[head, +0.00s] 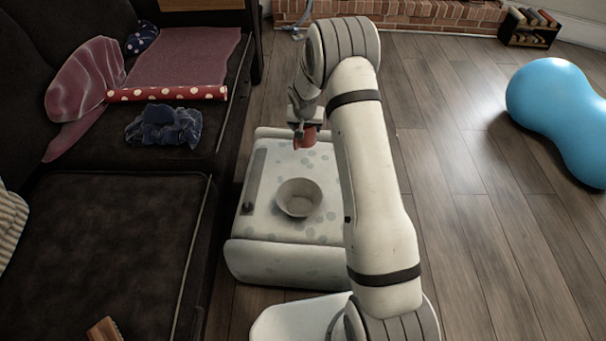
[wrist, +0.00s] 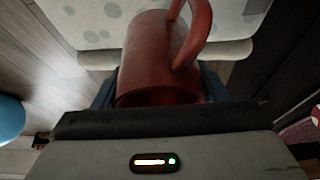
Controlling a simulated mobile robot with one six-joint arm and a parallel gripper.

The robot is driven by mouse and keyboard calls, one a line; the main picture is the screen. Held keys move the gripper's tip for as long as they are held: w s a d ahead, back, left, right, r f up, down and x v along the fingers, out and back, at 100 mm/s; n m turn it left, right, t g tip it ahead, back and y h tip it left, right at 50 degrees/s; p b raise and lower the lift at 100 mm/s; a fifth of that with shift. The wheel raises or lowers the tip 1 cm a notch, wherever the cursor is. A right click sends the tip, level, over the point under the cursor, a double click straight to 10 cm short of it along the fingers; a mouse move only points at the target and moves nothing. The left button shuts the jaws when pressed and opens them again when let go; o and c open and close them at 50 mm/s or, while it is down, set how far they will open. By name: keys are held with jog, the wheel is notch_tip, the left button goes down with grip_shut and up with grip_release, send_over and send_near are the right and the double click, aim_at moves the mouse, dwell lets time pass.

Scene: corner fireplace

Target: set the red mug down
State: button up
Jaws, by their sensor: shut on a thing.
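The red mug (head: 306,137) is held in my gripper (head: 304,127) near the far edge of the white spotted ottoman-like block (head: 290,258). My gripper is shut on the mug. In the wrist view the red mug (wrist: 158,55) fills the middle, its handle (wrist: 197,35) toward the upper right, with dark finger parts at both sides. The block's spotted top (wrist: 90,22) shows beyond the mug. I cannot tell whether the mug touches the top.
A grey bowl (head: 298,198) stands on the block's top, with a dark grey strip (head: 254,180) to its left. A dark sofa (head: 110,240) with cloths is at left. A blue peanut-shaped ball (head: 560,118) lies on the wood floor at right. Floor between is clear.

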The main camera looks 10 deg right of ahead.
notch_tip(320, 180, down, 9)
jog(key=b, duration=0.3)
jog(key=shift+f+b, duration=0.2)
jog(key=shift+b, duration=0.2)
jog(key=o, duration=1.2)
jog(key=shift+r, duration=0.1)
